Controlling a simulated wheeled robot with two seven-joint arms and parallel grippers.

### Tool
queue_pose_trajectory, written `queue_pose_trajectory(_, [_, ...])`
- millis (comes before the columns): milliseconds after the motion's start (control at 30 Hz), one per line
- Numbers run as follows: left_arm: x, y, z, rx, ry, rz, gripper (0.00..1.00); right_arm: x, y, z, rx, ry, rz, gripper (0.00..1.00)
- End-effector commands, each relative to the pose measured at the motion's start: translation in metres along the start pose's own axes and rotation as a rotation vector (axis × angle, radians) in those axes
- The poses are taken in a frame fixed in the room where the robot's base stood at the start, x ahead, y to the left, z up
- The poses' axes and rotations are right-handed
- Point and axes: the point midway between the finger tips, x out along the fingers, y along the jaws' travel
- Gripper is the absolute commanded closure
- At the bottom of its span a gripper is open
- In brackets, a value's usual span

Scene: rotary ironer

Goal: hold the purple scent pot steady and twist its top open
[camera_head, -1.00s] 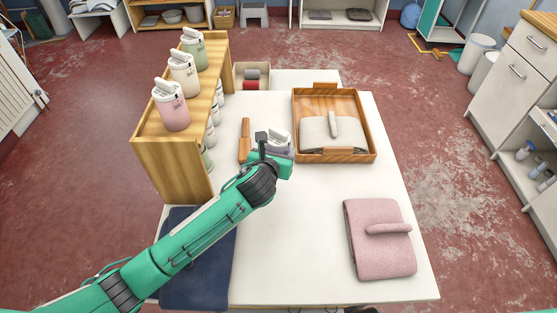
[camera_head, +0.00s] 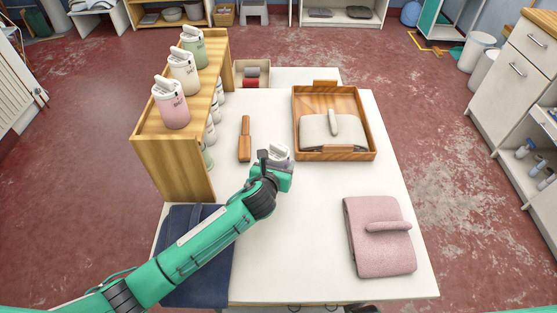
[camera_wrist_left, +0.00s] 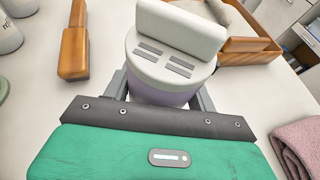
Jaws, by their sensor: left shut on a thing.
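The purple scent pot (camera_wrist_left: 160,95) stands upright in the left wrist view, with a pale grey top (camera_wrist_left: 170,62) that carries a raised handle bar and slotted vents. My left gripper (camera_head: 277,165) is shut around the pot's body, one finger on each side. In the head view the pale top (camera_head: 279,152) shows just beyond the gripper, and most of the body is hidden behind it. I cannot tell whether the pot touches the table. My right gripper is not in view.
A wooden shelf (camera_head: 172,163) with pink, cream and green pots stands at the left. A brown wooden tool (camera_head: 245,139) lies beyond the gripper. A wooden tray (camera_head: 368,138) with a folded cloth is at the back right. A pink folded cloth (camera_head: 375,250) lies front right. The table's front middle is clear.

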Motion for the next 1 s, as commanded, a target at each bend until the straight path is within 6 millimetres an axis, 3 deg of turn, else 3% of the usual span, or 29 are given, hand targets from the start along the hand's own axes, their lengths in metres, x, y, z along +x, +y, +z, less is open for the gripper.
queue_pose_trajectory(1000, [0.01, 0.0, -0.024, 0.0, 0.0, 0.0, 0.66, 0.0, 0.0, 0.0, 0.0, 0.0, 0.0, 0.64])
